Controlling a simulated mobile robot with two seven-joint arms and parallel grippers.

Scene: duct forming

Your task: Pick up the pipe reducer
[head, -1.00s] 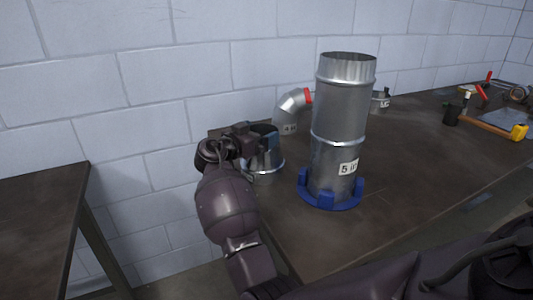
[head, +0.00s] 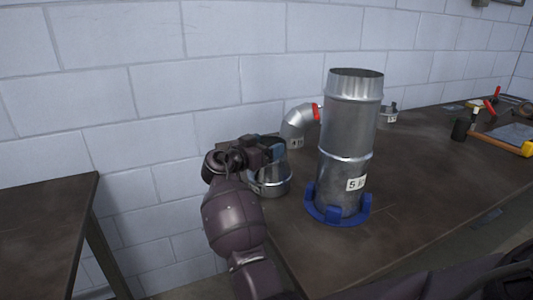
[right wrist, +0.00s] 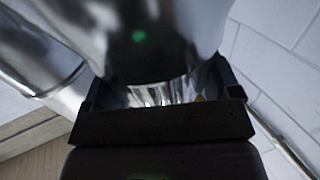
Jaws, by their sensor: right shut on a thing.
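The pipe reducer (head: 272,184) is a short shiny metal piece with a flared lower rim. It stands upright at the table's left end in the head view. My right gripper (head: 272,150) is at its top, shut on its wall, and hides much of its upper part. In the right wrist view, the reducer's shiny metal (right wrist: 150,40) fills the space at the jaws (right wrist: 165,98). I cannot tell whether the reducer is clear of the table. My left gripper is not in view.
A tall metal duct (head: 348,130) stands in a blue ring base (head: 338,208) just right of the reducer. A metal elbow (head: 298,125) is behind. Tools, including a hammer (head: 500,140), lie at the far right of the dark table (head: 420,180). A white brick wall stands close behind.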

